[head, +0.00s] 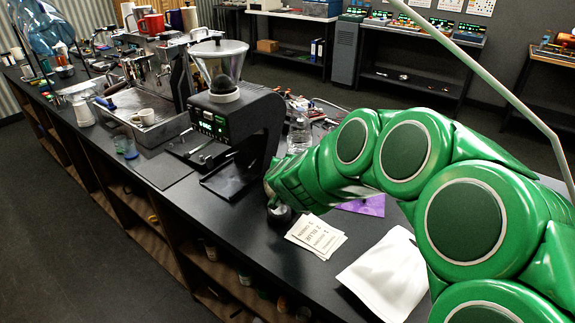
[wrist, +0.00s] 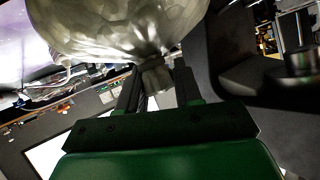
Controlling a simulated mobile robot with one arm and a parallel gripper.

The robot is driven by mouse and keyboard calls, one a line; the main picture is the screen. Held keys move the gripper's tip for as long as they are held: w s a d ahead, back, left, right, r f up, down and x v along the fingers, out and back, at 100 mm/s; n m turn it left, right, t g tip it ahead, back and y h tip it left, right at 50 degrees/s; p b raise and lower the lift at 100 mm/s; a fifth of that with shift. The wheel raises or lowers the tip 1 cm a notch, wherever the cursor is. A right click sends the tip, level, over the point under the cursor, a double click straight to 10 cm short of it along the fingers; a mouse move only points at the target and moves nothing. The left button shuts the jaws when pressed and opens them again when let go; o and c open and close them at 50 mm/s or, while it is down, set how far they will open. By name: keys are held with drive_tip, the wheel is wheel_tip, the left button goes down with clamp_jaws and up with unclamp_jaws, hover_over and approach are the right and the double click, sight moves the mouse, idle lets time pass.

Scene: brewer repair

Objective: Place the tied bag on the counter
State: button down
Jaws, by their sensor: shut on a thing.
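The tied bag (wrist: 120,28) fills the upper part of the wrist view. It is rounded, translucent and grey-green, with a gathered neck pointing back at my gripper. My gripper (wrist: 157,78) has its two dark fingers on either side of this neck and is shut on it. In the head view my green arm reaches left over the black counter (head: 190,205), with its end close to the front of the grinder. The arm hides most of the gripper there, and I cannot clearly make out the bag in that view. Whether the bag touches the counter I cannot tell.
A black grinder (head: 247,118) with a clear hopper stands just left of my arm's end. A clear bottle (head: 299,134) is behind the arm. Printed cards (head: 316,236), a purple sheet (head: 364,206) and a white pouch (head: 388,272) lie nearby.

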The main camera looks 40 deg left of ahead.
drive_tip(key=shift+f, duration=0.1)
drive_tip(key=c, duration=0.7)
unclamp_jaws()
drive_tip(key=shift+s, duration=0.1)
drive_tip(key=shift+v, duration=3.8)
